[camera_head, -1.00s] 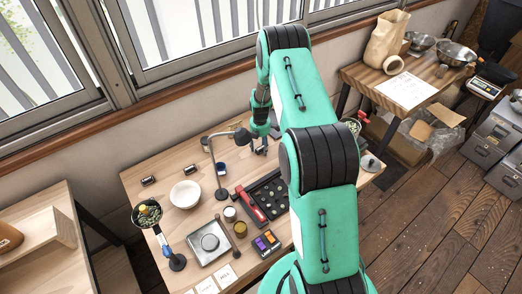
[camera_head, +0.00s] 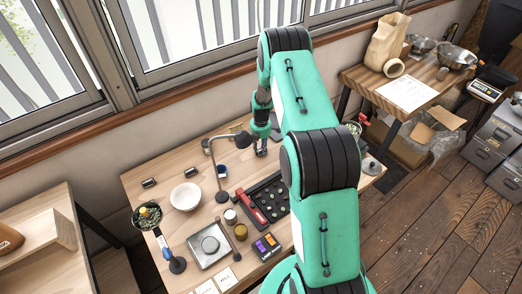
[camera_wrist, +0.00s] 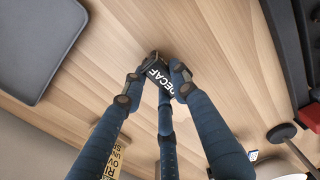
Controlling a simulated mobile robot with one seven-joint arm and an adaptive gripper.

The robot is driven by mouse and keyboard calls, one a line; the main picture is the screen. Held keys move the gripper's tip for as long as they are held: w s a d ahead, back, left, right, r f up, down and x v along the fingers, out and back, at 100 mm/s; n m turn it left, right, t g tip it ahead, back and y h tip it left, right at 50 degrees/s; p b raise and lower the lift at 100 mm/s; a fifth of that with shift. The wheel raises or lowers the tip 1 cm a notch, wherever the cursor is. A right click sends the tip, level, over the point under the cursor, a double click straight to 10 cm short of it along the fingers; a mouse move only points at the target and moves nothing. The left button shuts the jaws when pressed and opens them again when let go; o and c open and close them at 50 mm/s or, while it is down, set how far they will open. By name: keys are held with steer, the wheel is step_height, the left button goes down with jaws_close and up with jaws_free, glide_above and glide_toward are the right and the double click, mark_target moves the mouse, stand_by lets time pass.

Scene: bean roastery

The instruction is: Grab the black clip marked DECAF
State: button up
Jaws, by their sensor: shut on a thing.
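The black clip marked DECAF (camera_wrist: 157,80) shows in the wrist view, its white lettering readable between my fingertips. My gripper (camera_wrist: 155,92) is shut on the clip, with the dark blue fingers closing on it from both sides. The wooden table top lies behind it; I cannot tell whether the clip touches the wood. In the head view my gripper (camera_head: 261,150) is small, at the back of the table behind the black tray, and the clip cannot be made out there.
A lamp-like stand (camera_head: 222,195) is left of my gripper. A black tray with a red edge (camera_head: 268,200) lies in front. A white bowl (camera_head: 185,196) stands further left. In the wrist view, a dark grey tray (camera_wrist: 38,45) is at upper left and a lettered yellow label (camera_wrist: 110,158) at the bottom.

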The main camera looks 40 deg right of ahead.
steer(key=shift+r, duration=0.45)
step_height(320, 180, up, 2)
steer(key=shift+r, duration=0.15)
steer(key=s+a, duration=0.2)
steer(key=s, duration=0.3)
steer(key=s+a, duration=0.2)
steer(key=s, duration=0.2)
steer(key=s+a+r+p, duration=0.1)
steer(key=s+a, duration=0.1)
steer(key=s, duration=0.3)
steer(key=shift+s+a+r, duration=0.1)
steer(key=shift+s+a, duration=0.2)
